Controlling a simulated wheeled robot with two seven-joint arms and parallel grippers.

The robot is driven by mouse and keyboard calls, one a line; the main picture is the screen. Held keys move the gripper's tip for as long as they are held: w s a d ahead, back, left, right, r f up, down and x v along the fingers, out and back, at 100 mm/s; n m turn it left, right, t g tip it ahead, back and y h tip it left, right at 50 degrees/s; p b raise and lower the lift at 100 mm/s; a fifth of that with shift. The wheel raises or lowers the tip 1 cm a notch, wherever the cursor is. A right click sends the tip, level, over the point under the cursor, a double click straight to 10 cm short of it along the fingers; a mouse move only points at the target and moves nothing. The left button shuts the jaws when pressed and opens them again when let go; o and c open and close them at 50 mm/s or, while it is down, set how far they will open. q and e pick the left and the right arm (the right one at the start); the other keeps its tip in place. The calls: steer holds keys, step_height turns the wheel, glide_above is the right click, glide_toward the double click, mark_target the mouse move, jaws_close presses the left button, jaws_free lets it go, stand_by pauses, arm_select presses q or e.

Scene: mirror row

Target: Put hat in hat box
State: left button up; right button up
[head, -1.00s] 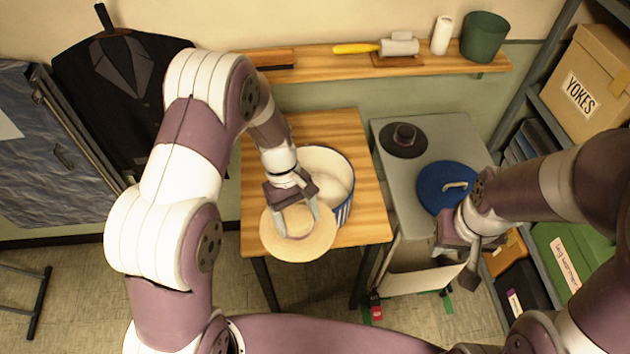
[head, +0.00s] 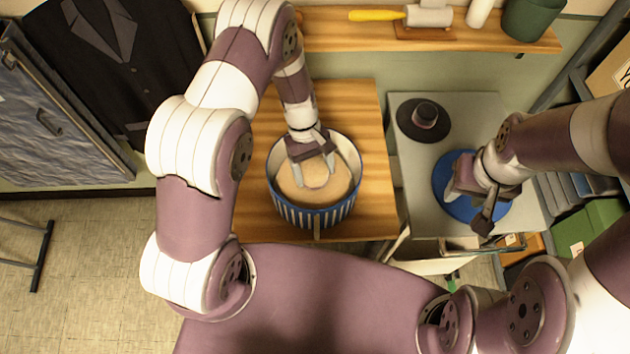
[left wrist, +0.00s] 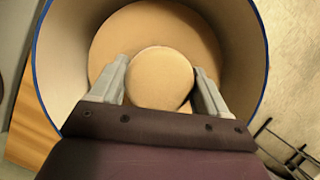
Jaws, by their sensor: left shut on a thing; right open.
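The straw-coloured hat (head: 296,188) is inside the round hat box (head: 315,216), which has blue and white stripes and a blue rim. My left gripper (head: 314,180) reaches down into the box and is shut on the hat's crown. In the left wrist view the hat (left wrist: 160,78) lies within the box wall (left wrist: 252,50), with the fingers (left wrist: 160,88) on both sides of the crown. Whether the hat touches the box floor cannot be told. My right gripper (head: 467,205) is open and empty over the blue round lid (head: 450,170), hiding part of it.
The box stands on a wooden table (head: 365,130). A grey table (head: 410,190) to the right holds a dark hat (head: 423,118) and the lid. A shelf (head: 340,35) with a yellow-handled tool (head: 400,16) runs behind. A dark jacket (head: 95,70) hangs at left.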

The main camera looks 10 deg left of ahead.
mark_target(314, 179)
arm_select(q)
steer(key=f, duration=0.2)
steer(key=f+p, duration=0.1)
steer(key=f, duration=0.3)
steer(key=shift+w+f, duration=0.15)
steer(key=shift+w, duration=0.25)
steer(key=shift+s+f, duration=0.15)
steer(key=shift+f, duration=0.15)
arm_select(e)
steer(key=shift+w+r, duration=0.25)
steer(key=shift+r, duration=0.6)
arm_select(q)
steer(key=shift+f, duration=0.1)
arm_select(e)
steer(key=shift+w+f, duration=0.1)
